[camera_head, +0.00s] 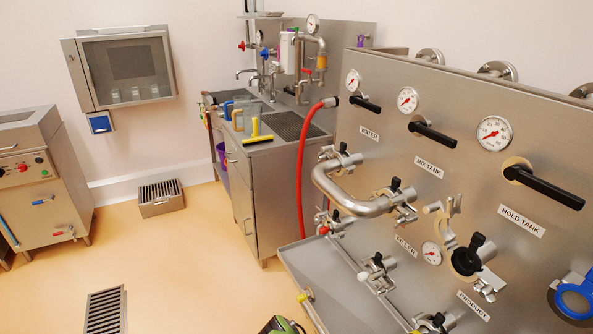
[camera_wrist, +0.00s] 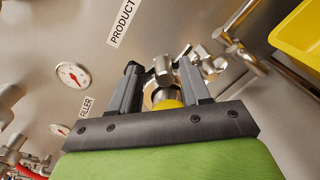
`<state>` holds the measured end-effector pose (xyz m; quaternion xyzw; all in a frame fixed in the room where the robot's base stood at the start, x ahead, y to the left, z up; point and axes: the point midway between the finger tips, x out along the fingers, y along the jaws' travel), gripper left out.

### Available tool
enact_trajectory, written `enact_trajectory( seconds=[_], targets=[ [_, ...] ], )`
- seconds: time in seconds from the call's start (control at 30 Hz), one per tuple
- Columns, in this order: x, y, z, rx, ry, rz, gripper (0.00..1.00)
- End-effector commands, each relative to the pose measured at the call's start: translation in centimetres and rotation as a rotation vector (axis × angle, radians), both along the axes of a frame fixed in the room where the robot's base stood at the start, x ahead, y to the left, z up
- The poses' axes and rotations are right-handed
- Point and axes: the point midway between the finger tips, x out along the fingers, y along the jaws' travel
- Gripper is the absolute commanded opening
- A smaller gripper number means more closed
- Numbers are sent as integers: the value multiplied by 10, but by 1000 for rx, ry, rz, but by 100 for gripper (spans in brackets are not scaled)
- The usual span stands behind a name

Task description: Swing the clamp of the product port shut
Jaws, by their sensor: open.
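The product port (camera_head: 464,262) is on the steel panel above the PRODUCT label (camera_head: 475,305), with a dark round face. Its clamp (camera_head: 452,212) looks swung open: one steel part stands up at the upper left and another sticks out at the lower right, with a black knob beside the port. In the wrist view, my gripper (camera_wrist: 160,66) is open, its two grey fingers apart and pointing toward the panel. Steel port or clamp parts (camera_wrist: 208,64) show between and beyond the fingers, partly hidden by them. A yellow rounded thing shows between the fingers; whether anything touches them I cannot tell.
A bent steel pipe (camera_head: 350,200), several black-handled valves and gauges (camera_head: 407,99) stick out from the panel. A blue ring-shaped part (camera_head: 573,298) is at lower right. A yellow bin (camera_wrist: 302,36) is at upper right in the wrist view. The floor at left is mostly clear.

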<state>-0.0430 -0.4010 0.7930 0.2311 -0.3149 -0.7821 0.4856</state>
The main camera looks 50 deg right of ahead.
Motion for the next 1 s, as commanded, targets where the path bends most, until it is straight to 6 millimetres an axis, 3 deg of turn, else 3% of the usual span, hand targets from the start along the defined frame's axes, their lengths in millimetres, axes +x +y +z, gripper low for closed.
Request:
enact_trajectory(
  seconds=[0.03, 0.37, 0.57, 0.77, 1.0],
  targets=[
    [6, -18, 38, -83, 25, 28, 47],
    [7, -17, 88, -84, 22, 26, 47],
    [37, -11, 103, -172, -196, -111, 47],
    [77, 9, 120, -198, -467, -279, 47],
    [162, 67, 142, -42, -875, -495, 47]
  ],
)
